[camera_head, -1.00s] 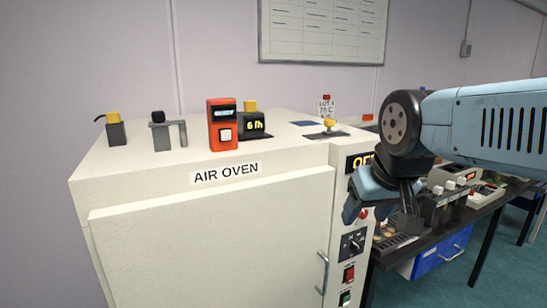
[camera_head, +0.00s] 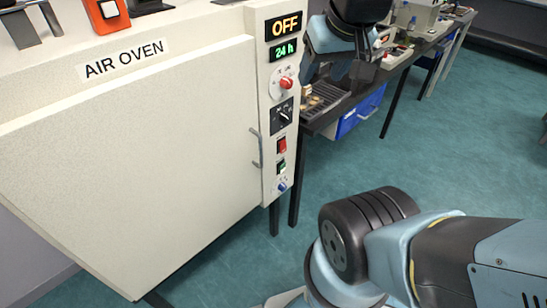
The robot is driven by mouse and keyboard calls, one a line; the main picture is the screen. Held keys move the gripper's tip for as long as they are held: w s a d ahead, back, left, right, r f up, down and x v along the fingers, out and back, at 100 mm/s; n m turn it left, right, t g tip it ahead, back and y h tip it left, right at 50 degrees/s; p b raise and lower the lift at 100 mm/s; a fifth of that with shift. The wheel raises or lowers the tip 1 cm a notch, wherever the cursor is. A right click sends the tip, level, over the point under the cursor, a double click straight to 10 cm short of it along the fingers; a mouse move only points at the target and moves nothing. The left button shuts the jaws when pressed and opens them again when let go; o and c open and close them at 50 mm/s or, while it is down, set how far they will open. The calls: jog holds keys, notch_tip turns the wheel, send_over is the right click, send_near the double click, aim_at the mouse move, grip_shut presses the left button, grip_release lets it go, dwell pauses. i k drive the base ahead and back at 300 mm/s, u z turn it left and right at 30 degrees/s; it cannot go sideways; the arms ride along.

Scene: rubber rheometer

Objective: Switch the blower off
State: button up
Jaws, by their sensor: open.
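The air oven (camera_head: 150,130) has a control panel on its right front edge. The panel carries a red rocker switch (camera_head: 282,145) and below it a small green switch (camera_head: 281,168). Their small labels are too small to read, so I cannot tell which one is the blower's, nor their on or off positions. My gripper (camera_head: 322,72) is open and empty. It points down just right of the panel's upper part in the picture, above the level of both switches and apart from them. Part of it is hidden by my wrist.
The panel also has an amber OFF display (camera_head: 286,25), a green 24 h display (camera_head: 284,49), a red knob (camera_head: 286,84), a black dial (camera_head: 283,116) and a blue knob (camera_head: 282,187). The oven door handle (camera_head: 256,150) juts out left of the panel. A bench with a blue drawer (camera_head: 355,119) stands behind.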

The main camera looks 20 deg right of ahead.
aim_at(281, 169)
jog(key=z, duration=0.15)
jog(key=k, duration=1.6)
jog(key=u, duration=0.45)
jog(key=i, duration=1.05)
jog(key=z, duration=0.05)
